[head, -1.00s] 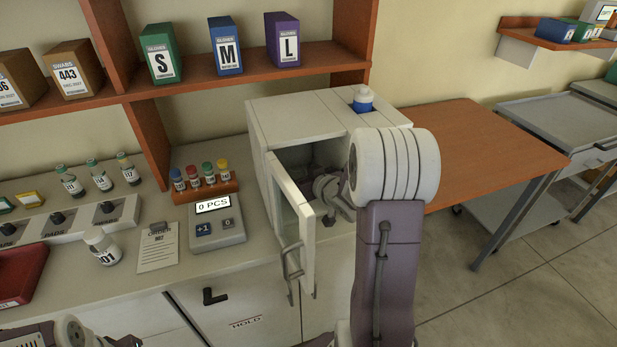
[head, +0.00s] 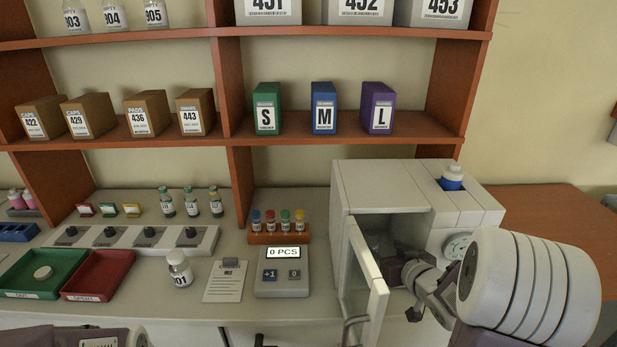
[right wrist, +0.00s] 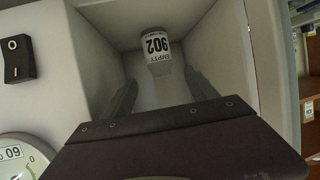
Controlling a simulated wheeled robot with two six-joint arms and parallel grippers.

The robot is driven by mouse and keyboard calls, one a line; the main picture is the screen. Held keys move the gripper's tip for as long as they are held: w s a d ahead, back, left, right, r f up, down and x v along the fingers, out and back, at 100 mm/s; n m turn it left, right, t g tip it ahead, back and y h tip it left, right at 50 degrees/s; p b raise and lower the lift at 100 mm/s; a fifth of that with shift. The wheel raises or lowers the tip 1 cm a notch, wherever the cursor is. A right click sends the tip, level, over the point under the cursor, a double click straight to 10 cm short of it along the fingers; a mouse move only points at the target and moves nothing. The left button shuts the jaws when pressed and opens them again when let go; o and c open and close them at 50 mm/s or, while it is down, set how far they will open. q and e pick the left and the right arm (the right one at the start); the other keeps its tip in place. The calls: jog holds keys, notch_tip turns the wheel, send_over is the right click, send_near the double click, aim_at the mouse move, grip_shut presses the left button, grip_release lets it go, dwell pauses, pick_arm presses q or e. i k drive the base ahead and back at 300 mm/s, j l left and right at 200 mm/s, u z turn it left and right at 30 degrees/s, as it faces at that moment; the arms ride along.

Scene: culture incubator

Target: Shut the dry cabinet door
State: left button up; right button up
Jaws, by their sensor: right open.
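The dry cabinet (head: 385,185) is a white box on the counter. Its framed glass door (head: 362,280) stands open, swung out toward the front left, with a handle (head: 352,325) low on its outer side. My right gripper (head: 412,272) reaches into the cabinet opening, to the right of the door and apart from it. In the right wrist view, my right gripper (right wrist: 163,90) is open and empty. A bottle labelled 902 (right wrist: 156,48) stands inside, just beyond the fingertips.
A counting device (head: 282,270) and a rack of coloured vials (head: 279,238) stand left of the cabinet door. A round dial (head: 457,246) is on the cabinet front.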

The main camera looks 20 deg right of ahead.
aim_at(353, 240)
jog(key=k, duration=1)
